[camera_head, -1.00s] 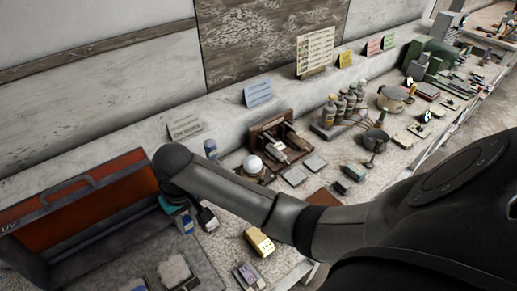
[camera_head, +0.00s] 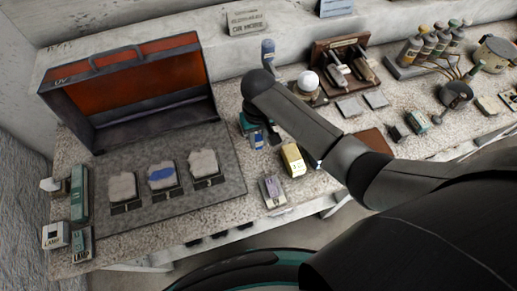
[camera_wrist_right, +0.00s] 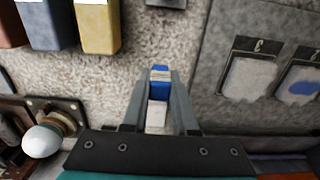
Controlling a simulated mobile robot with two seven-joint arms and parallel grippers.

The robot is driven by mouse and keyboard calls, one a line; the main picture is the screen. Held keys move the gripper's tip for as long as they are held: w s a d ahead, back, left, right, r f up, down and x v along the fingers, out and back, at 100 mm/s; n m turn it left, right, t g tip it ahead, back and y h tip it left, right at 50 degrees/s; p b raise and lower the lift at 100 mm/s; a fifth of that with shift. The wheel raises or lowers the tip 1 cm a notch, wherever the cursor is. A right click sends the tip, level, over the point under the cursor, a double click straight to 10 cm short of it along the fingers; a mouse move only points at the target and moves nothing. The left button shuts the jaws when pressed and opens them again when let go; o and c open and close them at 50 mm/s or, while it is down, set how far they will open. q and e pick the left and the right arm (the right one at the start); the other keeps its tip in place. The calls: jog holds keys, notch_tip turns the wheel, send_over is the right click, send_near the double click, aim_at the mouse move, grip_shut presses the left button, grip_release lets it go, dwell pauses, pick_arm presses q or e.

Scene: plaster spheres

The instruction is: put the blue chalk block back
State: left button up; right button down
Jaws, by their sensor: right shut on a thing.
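My right gripper (camera_head: 259,140) is over the speckled counter, between the open UV case and the yellow block. It is shut on the blue chalk block (camera_wrist_right: 160,79), which sits between the two fingers in the right wrist view. In the head view the held block (camera_head: 258,141) shows only in part beside the gripper. Whether it touches the counter I cannot tell. The grey mat (camera_head: 225,170) in front of the case carries several pale pads with dark number tags; the middle pad (camera_head: 161,175) has a blue smear. My left gripper is not in view.
A white sphere (camera_head: 308,81) sits on a holder behind my arm. The open UV case (camera_head: 130,90) stands left. Small lamp boxes (camera_head: 56,235) stand at the far left.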

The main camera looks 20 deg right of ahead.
aim_at(258, 149)
jog(key=shift+f+b, duration=0.55)
jog(key=shift+f, duration=1.95)
jog(key=shift+f, duration=0.15)
jog(key=c, duration=0.7)
grip_release()
notch_tip(258, 149, up, 12)
jog(key=p, duration=0.2)
jog(key=shift+r+p, duration=0.2)
jog(key=shift+p, duration=0.2)
